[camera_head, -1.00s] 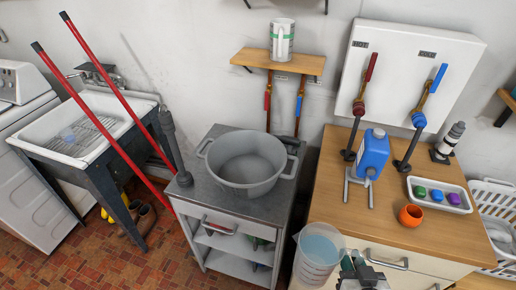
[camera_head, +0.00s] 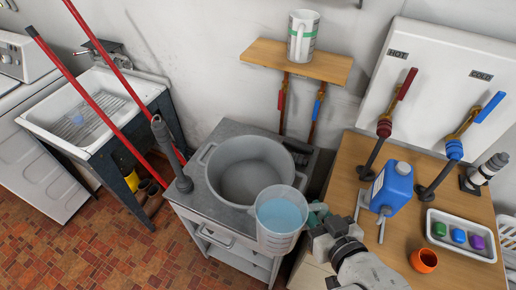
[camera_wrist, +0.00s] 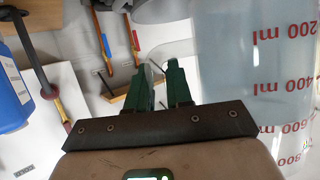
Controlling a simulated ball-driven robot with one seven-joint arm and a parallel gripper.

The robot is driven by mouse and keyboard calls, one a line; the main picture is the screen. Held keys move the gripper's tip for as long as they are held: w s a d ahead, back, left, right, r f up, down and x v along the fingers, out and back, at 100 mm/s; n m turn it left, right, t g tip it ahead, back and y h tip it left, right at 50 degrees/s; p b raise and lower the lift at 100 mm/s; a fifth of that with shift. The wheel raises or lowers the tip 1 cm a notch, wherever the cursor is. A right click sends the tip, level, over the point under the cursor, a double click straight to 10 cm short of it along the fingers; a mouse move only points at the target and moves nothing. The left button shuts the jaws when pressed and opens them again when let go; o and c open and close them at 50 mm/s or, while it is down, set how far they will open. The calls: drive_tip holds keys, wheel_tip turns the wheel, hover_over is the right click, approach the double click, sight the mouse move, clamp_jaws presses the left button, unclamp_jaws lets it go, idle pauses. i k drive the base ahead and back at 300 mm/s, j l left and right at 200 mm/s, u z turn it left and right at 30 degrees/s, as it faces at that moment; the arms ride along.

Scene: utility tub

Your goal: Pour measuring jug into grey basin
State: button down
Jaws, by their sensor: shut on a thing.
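The measuring jug (camera_head: 279,222) is clear with blue liquid in it and looks upright or nearly so. My gripper (camera_head: 318,216) holds it from its right side, in front of the grey basin. The grey basin (camera_head: 247,172) is a round pot with two handles on the grey cabinet top; its inside looks empty. The jug overlaps the basin's near right rim in the head view, and I cannot tell how high above it is. In the wrist view the jug (camera_wrist: 255,60) shows red millilitre marks at right, beside my green fingers (camera_wrist: 164,88); their grip point is partly hidden.
A grey post (camera_head: 172,155) stands at the cabinet's left corner. The wooden counter (camera_head: 345,183) at right holds a blue bottle (camera_head: 391,188), an orange cup (camera_head: 424,260) and a tray (camera_head: 462,252) of coloured items. A shelf (camera_head: 262,54) with a mug is above.

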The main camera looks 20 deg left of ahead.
sight(240, 168)
drive_tip(key=i, duration=0.9)
